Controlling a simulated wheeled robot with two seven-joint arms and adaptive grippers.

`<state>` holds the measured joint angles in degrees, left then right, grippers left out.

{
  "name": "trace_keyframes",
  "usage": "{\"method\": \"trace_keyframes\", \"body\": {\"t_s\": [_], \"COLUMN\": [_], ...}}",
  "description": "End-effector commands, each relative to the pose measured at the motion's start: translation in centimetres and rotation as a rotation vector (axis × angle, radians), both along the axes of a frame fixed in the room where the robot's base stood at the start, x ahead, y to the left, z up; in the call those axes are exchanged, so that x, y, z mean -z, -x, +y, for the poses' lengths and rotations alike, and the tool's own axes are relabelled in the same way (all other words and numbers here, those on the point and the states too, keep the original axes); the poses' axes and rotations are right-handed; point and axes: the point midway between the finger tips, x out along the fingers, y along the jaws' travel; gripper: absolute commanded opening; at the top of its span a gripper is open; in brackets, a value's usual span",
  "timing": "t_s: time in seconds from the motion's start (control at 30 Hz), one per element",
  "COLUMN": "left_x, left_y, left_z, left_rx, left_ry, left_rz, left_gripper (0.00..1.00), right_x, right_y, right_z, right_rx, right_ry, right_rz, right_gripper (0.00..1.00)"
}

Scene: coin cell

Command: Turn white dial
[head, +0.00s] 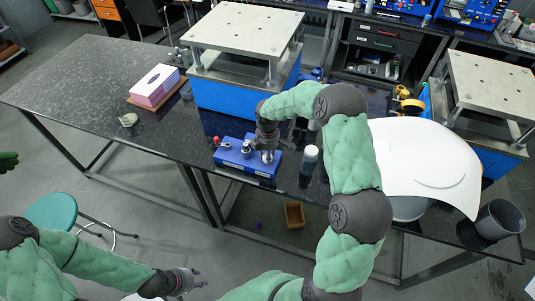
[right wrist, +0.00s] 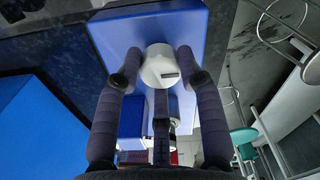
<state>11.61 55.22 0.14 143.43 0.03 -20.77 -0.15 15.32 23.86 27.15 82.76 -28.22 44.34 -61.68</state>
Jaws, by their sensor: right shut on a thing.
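The blue device (head: 232,160) lies on the dark table, and the right wrist view shows its blue top (right wrist: 115,32). The white dial (right wrist: 158,68) stands on that top and has a small dark slot-like mark on its face. In the head view the dial (head: 267,157) is mostly covered by my right gripper (head: 267,150).
A dark-capped knob (head: 246,149) and a red-topped part (head: 217,142) sit left of the dial on the device. A white-capped bottle (head: 309,158) stands close to its right. A blue press (head: 222,98) is behind, and a tissue box (head: 155,86) is to the left.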

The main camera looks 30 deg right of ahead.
Motion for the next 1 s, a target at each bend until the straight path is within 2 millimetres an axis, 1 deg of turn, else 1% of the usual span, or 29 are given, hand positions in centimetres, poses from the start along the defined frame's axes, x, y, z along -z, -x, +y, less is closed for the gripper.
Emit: {"method": "trace_keyframes", "body": {"t_s": [0.43,0.47,0.5,0.53,0.87,1.0], "left_x": [-0.04,-0.04,-0.04,-0.04,-0.03,-0.03], "left_y": [0.0,0.0,0.01,0.0,0.0,-0.01], "left_z": [0.0,0.0,0.0,0.0,0.0,0.0], "left_rx": [0.0,0.0,0.0,0.0,0.0,0.0], "left_ry": [0.0,0.0,0.0,0.0,0.0,0.0], "left_rz": [0.0,0.0,0.0,0.0,0.0,0.0], "left_gripper": [0.4,0.4,0.4,0.4,0.4,0.4], "right_x": [-0.06,-0.05,-0.05,-0.05,-0.06,-0.88], "right_y": [-0.06,-0.06,-0.05,-0.05,-0.01,-0.07], "right_z": [-0.03,-0.03,-0.02,-0.02,-0.02,-0.03], "right_rx": [-0.013,-0.013,-0.012,-0.012,-0.011,-0.011], "right_ry": [0.001,0.001,0.001,0.001,0.0,0.001], "right_rz": [-0.002,-0.002,-0.002,-0.002,-0.001,-0.002], "right_gripper": [0.06,0.41,0.52,0.61,0.62,0.62]}}
